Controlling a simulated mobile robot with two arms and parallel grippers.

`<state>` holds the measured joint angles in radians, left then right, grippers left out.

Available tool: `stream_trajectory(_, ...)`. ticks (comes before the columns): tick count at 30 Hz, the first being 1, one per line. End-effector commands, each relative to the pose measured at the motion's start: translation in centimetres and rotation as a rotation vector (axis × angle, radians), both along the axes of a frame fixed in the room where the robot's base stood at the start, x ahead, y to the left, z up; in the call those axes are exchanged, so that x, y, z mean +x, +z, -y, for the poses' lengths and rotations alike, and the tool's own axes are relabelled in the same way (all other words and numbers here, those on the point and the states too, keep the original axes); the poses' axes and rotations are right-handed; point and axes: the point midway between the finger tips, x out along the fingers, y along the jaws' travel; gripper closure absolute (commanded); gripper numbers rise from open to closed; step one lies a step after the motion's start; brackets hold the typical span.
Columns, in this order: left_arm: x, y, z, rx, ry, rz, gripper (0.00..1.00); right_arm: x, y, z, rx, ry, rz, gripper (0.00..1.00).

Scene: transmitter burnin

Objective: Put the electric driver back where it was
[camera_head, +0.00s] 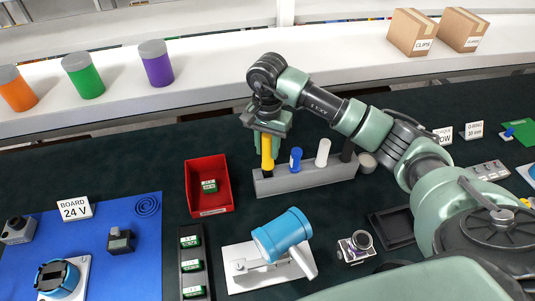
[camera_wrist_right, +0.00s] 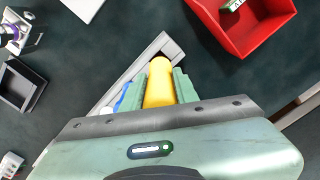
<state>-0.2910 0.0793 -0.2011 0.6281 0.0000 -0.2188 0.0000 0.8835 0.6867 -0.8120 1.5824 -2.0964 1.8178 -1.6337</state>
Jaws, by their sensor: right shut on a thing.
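The electric driver is most likely the yellow-bodied tool (camera_head: 267,150) with a dark lower end; it stands upright at the left end of a grey rack (camera_head: 300,182). My right gripper (camera_head: 267,140) is shut on its upper part from above. In the right wrist view the yellow body (camera_wrist_right: 160,84) sits between the two green fingers, over the rack's end (camera_wrist_right: 172,48). I cannot tell whether its lower end is fully seated in the rack. A blue tool (camera_head: 296,158), a white one (camera_head: 322,152) and a black one stand beside it in the rack. My left gripper is out of view.
A red bin (camera_head: 221,188) with a green board stands just left of the rack. A blue cylindrical device (camera_head: 282,235) on a white plate lies in front. A blue mat (camera_head: 130,250) covers the left. A white shelf with coloured canisters and cartons runs behind.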

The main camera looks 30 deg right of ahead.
Motion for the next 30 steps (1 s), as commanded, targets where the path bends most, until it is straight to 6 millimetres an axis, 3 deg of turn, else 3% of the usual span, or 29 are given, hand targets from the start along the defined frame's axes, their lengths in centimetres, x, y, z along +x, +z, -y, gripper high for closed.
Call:
stream_trajectory(7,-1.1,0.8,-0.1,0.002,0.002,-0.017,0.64,-0.1,-3.3,0.0,0.0,0.0,-0.001,1.0)
stream_trajectory(18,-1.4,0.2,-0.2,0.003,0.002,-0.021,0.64,0.0,-3.9,0.0,-0.001,0.0,0.001,1.0)
stream_trajectory(19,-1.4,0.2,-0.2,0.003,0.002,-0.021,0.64,0.0,-3.9,0.0,-0.001,0.0,-0.001,0.68)
stream_trajectory(21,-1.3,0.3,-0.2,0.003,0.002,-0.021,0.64,0.0,-3.7,0.0,-0.001,0.0,-0.001,0.49)
stream_trajectory(30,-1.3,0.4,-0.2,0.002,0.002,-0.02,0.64,0.0,-3.7,0.0,0.0,0.0,-0.001,0.49)
